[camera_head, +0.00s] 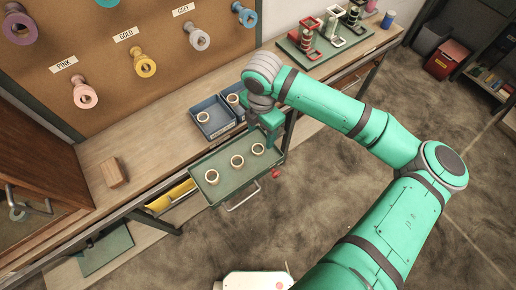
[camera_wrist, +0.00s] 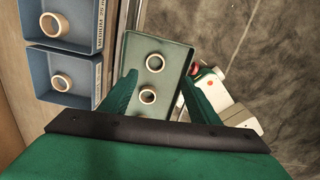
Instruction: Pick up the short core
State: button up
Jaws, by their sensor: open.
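Three cream ring-shaped cores stand in a row on a green tray (camera_head: 222,192): a left core (camera_head: 211,176), a middle core (camera_head: 237,161) and a right core (camera_head: 258,149). I cannot tell clearly which is the short core. My gripper (camera_head: 270,134) is above the right end of the tray, near the right core. In the wrist view my gripper (camera_wrist: 158,77) is open and empty, its two green fingers spread over the tray (camera_wrist: 178,58). Two cores show there, an upper one (camera_wrist: 155,62) and a lower one (camera_wrist: 147,96) between the fingers.
Two blue bins, one left (camera_head: 213,132) and one partly hidden behind my arm (camera_head: 229,94), each hold a core. A wooden block (camera_head: 113,172) lies on the bench. Spools hang on the pegboard (camera_head: 115,82). A rack (camera_head: 325,53) stands at the bench's far end.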

send_over(258, 151)
jog(key=f, duration=0.5)
jog(key=shift+s, duration=0.25)
jog(key=shift+w+f, duration=0.2)
jog(key=shift+f, duration=1.15)
jog(key=shift+w+f, duration=0.15)
jog(key=shift+f, duration=1.15)
jog(key=c, duration=1.1)
